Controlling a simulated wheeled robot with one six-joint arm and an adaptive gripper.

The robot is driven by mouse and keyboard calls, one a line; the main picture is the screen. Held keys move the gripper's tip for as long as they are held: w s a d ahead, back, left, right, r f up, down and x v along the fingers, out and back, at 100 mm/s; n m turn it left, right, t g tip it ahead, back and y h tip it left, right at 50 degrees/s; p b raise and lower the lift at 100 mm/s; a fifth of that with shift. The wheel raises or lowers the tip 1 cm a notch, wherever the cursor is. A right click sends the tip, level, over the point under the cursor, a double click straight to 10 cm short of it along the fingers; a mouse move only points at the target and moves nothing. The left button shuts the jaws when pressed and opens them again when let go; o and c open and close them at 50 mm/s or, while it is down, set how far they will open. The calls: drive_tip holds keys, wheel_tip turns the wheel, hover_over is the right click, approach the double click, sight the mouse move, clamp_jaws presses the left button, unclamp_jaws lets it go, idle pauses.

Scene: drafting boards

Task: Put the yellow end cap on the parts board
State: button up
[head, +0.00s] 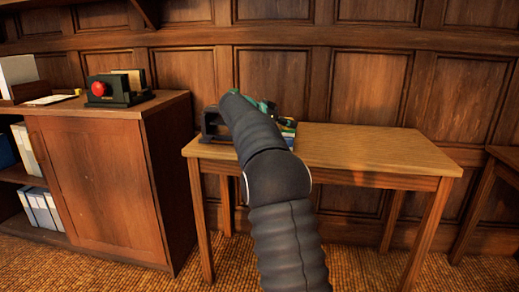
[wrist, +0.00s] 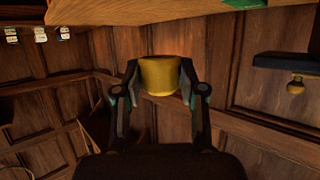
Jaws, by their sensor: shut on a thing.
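The yellow end cap (wrist: 159,74) is between the two fingers of my gripper (wrist: 159,82) in the wrist view, and the gripper is shut on it. In the head view my arm hides the cap, and only a bit of my gripper's teal part (head: 264,106) shows over the table. I cannot make out the parts board for certain in either view.
A wooden table (head: 380,150) has a bare right half. A dark object (head: 212,122) and a stack with green, white and blue edges (head: 289,133) lie on its left part, partly behind my arm. A cabinet (head: 105,190) with a red-knobbed dark device (head: 108,92) stands left.

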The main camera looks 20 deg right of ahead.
drive_tip(key=w+a+f, duration=0.1)
drive_tip(key=a+f, duration=0.1)
drive_tip(key=w+a+f, duration=0.1)
drive_tip(key=w+a, duration=0.1)
drive_tip(key=w+a+f, duration=0.1)
drive_tip(key=a+f, duration=0.1)
drive_tip(key=shift+w+a+f+b, duration=0.3)
drive_tip(key=shift+w+a+b, duration=0.05)
drive_tip(key=shift+w+a, duration=0.05)
drive_tip(key=shift+f+b, duration=0.6)
drive_tip(key=shift+f, duration=1.4)
drive_tip(key=shift+f, duration=0.1)
drive_tip(key=o, duration=1.1)
drive_tip(key=shift+f, duration=0.1)
drive_tip(key=shift+a+r, duration=0.25)
drive_tip(key=shift+r, duration=0.05)
drive_tip(key=p+v, duration=0.1)
drive_tip(key=v, duration=1)
drive_tip(key=shift+a+r, duration=0.15)
drive_tip(key=shift+a, duration=0.15)
